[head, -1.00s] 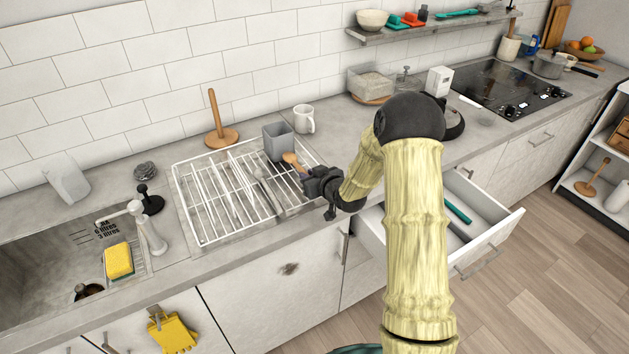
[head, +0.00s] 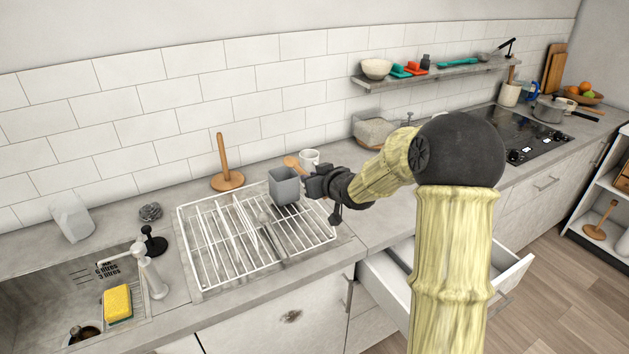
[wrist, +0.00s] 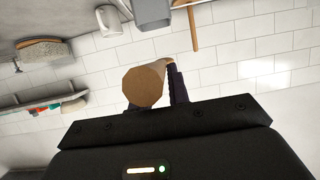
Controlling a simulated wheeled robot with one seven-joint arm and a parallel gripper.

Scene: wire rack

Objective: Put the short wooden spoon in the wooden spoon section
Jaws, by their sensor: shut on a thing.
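The short wooden spoon (head: 291,162) is held in my gripper (head: 309,182), its bowl end showing just above and behind the grey cup in the head view. My gripper is shut on the spoon, raised above the right side of the wire rack, next to the grey cup. I cannot tell any wooden spoon section.
A wall shelf (head: 440,77) is at the upper right. The sink is at the left.

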